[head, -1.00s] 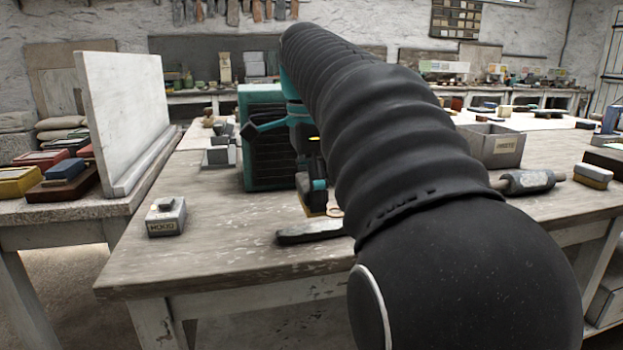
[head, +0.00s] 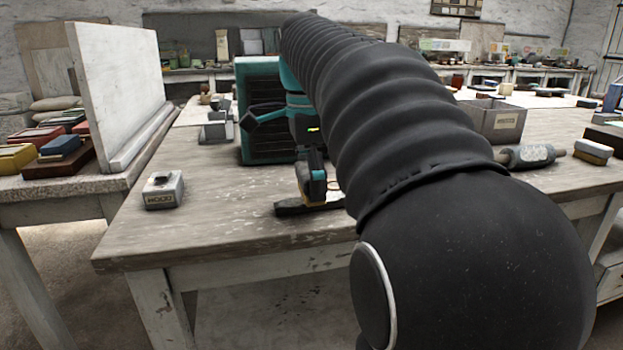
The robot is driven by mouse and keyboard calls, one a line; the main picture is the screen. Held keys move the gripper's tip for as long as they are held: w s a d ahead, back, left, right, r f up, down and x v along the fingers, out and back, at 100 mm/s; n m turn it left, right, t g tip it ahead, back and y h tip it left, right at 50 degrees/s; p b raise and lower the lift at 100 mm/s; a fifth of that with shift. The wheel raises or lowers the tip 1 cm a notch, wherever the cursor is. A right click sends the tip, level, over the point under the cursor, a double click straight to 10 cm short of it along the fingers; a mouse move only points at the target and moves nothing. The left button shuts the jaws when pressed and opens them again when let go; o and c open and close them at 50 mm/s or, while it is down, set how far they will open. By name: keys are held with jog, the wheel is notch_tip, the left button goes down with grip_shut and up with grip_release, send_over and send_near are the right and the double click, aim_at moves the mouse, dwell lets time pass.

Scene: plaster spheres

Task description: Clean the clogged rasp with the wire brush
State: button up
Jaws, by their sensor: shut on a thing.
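My gripper (head: 316,197) is low over the near part of the workbench, partly hidden behind my own black-sleeved arm. It is shut on a small tan-edged thing, apparently the wire brush (head: 303,194), of which little shows. The rasp (head: 287,209), a dark flat bar, lies on the bench right under the gripper. Its right part is hidden by the gripper and arm. The brush seems to be at or just above the rasp; I cannot tell whether they touch.
A small grey box labelled WOOD (head: 163,190) stands on the bench (head: 215,225) to the left. A grey bin (head: 493,120) and a roller-like tool (head: 527,156) are at the right. A white upright slab (head: 117,95) stands on the left table.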

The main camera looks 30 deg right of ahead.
jog(key=shift+f+b, duration=0.35)
jog(key=shift+f, duration=0.15)
jog(key=shift+w+r, duration=0.1)
jog(key=shift+r, duration=0.05)
jog(key=shift+w+d+p, duration=0.2)
jog(key=shift+w+p, duration=0.15)
jog(key=shift+p, duration=0.3)
jog(key=shift+w+d+p, duration=0.15)
jog(key=shift+w+p, duration=0.3)
jog(key=shift+w, duration=0.15)
jog(key=shift+s, duration=0.1)
jog(key=shift+s+a+b, duration=0.2)
jog(key=shift+s, duration=0.5)
jog(key=shift+s+a+b, duration=0.25)
jog(key=shift+s, duration=0.4)
jog(key=shift+s+a+b, duration=0.2)
jog(key=shift+s, duration=0.5)
jog(key=shift+w, duration=0.1)
